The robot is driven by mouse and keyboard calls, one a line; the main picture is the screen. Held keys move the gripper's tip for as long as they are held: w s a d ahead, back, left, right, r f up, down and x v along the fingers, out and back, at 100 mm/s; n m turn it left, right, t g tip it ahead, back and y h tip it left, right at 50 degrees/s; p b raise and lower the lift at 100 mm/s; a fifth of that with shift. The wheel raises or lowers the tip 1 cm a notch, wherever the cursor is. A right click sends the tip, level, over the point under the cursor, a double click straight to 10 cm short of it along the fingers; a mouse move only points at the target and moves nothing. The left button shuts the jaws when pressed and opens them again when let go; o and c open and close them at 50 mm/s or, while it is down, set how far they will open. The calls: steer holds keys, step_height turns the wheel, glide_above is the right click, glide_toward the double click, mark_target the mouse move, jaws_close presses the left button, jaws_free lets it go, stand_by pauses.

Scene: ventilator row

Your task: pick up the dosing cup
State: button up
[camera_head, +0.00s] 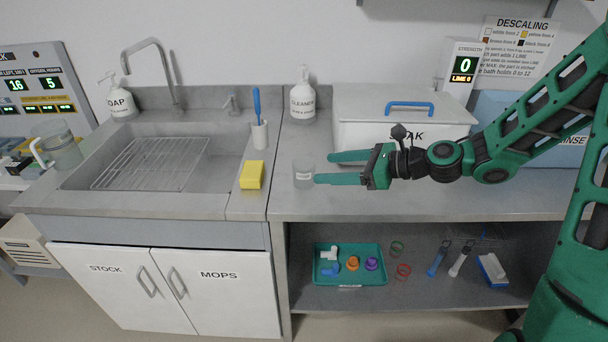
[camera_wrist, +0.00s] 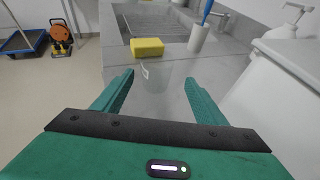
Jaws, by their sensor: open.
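The dosing cup (camera_head: 303,175) is a small, clear cup with a pale label, standing upright on the steel counter right of the sink. In the wrist view the see-through cup (camera_wrist: 154,80) shows faintly between the fingertips. My gripper (camera_head: 324,168) is open and level, pointing left at the cup from the right. Its fingertips are at or just short of the cup's right side; I cannot tell whether they touch it. The gripper (camera_wrist: 159,78) also shows in the wrist view with both fingers apart and nothing held.
A yellow sponge (camera_head: 252,175) lies left of the cup, near the sink (camera_head: 225,172). A brush holder (camera_head: 260,134) and a cleaner bottle (camera_head: 303,100) stand behind. A lidded white bath (camera_head: 365,134) stands behind my gripper.

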mark_target(314, 169)
steer(key=x, duration=0.3)
steer(key=shift+s+a, duration=0.1)
steer(key=shift+a, duration=0.1)
steer(key=shift+f+x, duration=0.15)
steer(key=shift+x, duration=1.15)
steer(key=shift+f+x, duration=0.1)
steer(key=shift+x, duration=1.25)
steer(key=shift+s+d, duration=0.1)
steer(key=c, duration=1.1)
